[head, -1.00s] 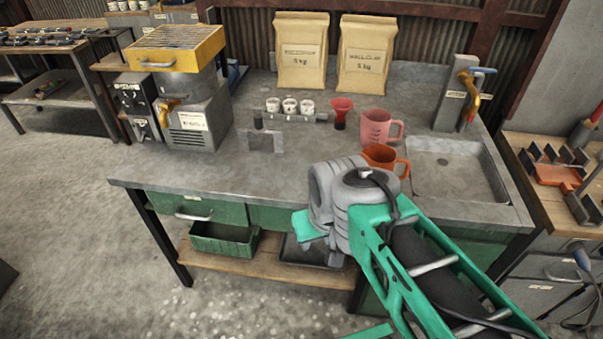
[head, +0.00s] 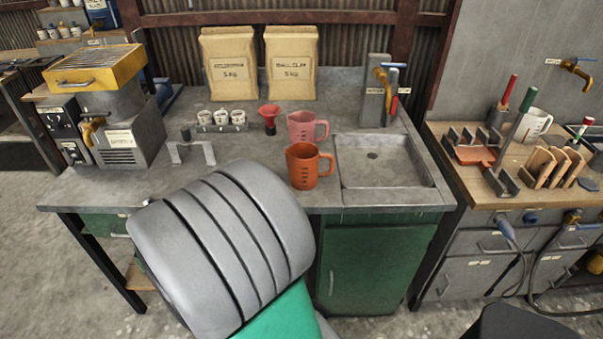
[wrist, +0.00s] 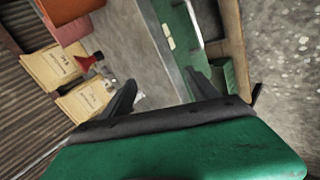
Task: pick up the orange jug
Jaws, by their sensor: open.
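The orange jug (head: 308,167) stands upright on the grey bench, left of the sink, with its handle to the right. A pink jug (head: 301,127) stands just behind it. My gripper (wrist: 161,92) shows in the wrist view with its two dark fingers apart and nothing between them. It is apart from the jugs. In the head view my arm's grey link covers the front left of the bench, and the gripper's fingers cannot be made out there. Parts of reddish vessels are cut off at the wrist view's upper left edge.
A red funnel (head: 269,117) and a rack of small white cups (head: 221,120) stand left of the jugs. Two paper bags (head: 291,64) stand behind. The sink (head: 383,169) with its tap is to the right. A machine (head: 108,110) stands at the left.

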